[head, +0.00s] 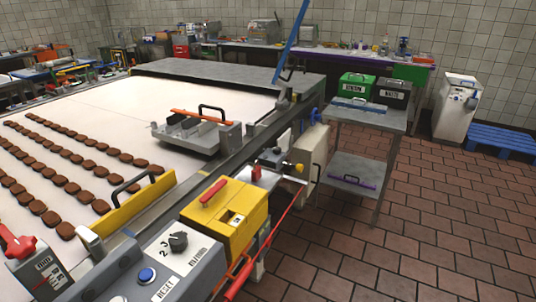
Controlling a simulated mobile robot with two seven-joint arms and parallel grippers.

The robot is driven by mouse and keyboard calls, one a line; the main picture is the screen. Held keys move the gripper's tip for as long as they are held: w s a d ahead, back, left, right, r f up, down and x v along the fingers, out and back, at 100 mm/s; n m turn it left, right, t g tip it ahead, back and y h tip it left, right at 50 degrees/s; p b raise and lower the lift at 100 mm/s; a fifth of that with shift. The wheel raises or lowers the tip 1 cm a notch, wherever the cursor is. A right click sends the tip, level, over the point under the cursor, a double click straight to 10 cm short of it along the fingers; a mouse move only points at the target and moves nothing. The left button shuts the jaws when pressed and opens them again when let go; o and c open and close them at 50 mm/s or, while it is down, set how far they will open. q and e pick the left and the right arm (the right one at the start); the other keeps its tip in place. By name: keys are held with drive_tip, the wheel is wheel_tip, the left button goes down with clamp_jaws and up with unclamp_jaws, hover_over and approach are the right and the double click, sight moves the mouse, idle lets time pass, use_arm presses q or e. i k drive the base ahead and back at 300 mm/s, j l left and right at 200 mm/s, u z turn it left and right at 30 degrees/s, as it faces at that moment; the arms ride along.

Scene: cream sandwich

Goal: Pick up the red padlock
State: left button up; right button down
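I cannot make out a red padlock for certain. A small red item (256,172) sits beside the machine's edge near a yellow knob, too small to identify. A red handle (213,192) lies on top of the yellow box (228,214) on the machine's near side. A red knob (17,243) stands on a grey block at the lower left. Neither of my grippers is in view.
A conveyor (130,112) with rows of brown biscuits fills the left. A grey control panel (160,270) is in front. A metal cart (366,117) carries green and dark boxes. A white cabinet (456,108) and blue pallet (502,138) stand behind. The tiled floor (430,220) at right is clear.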

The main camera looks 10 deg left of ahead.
sight(256, 173)
drive_tip(key=i+l+u, duration=0.2)
drive_tip(key=u, duration=0.2)
drive_tip(key=i+l+u, duration=0.45)
drive_tip(key=l+u, duration=0.15)
drive_tip(key=u, duration=0.15)
